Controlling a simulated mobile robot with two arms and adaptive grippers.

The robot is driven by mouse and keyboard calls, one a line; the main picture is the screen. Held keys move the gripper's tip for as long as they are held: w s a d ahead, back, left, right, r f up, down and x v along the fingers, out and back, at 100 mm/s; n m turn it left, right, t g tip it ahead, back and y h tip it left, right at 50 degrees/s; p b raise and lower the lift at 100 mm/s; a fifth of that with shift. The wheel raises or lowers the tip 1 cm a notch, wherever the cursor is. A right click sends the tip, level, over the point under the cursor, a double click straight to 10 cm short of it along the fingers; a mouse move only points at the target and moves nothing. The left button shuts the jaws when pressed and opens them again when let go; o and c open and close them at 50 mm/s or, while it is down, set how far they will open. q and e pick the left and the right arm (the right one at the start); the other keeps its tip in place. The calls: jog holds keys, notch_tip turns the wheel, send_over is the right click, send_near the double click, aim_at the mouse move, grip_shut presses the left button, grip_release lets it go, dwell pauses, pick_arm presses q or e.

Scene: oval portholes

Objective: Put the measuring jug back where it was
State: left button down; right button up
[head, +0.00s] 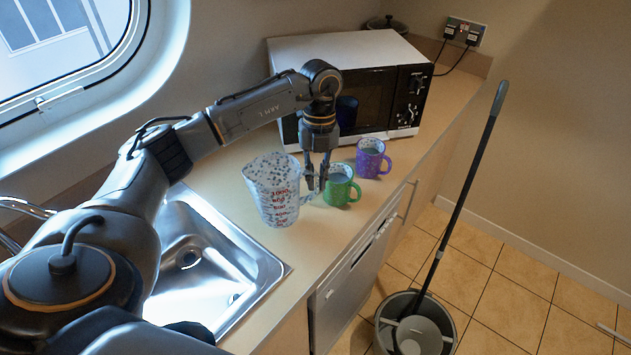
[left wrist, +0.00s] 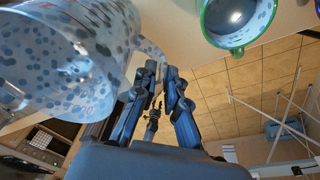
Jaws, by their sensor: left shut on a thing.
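The measuring jug (head: 272,192) is clear with blue speckles and red markings. It is upright over the counter beside the sink, and I cannot tell whether its base touches the counter. My left gripper (head: 316,184) points down at the jug's right side, shut on its handle. In the left wrist view the jug (left wrist: 65,65) fills the upper left, and its handle runs toward the fingers of my left gripper (left wrist: 158,95). The fingers partly hide the handle. My right gripper is out of view.
A green speckled mug (head: 341,187) stands close to the gripper's right, with a purple mug (head: 371,158) beyond it. A microwave (head: 365,85) stands behind. The sink (head: 205,262) is at the jug's front left. A mop bucket (head: 415,322) is on the floor.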

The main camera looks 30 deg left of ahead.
pick_arm(q)
jog(key=shift+w+a+f, duration=0.2)
jog(key=shift+a+f, duration=0.1)
jog(key=shift+f, duration=0.15)
notch_tip(320, 180, down, 2)
jog(key=shift+f+p, duration=0.2)
jog(key=shift+p, duration=0.35)
jog(key=shift+f, duration=0.4)
jog(key=shift+f, duration=0.15)
jog(key=c, duration=1.4)
grip_release()
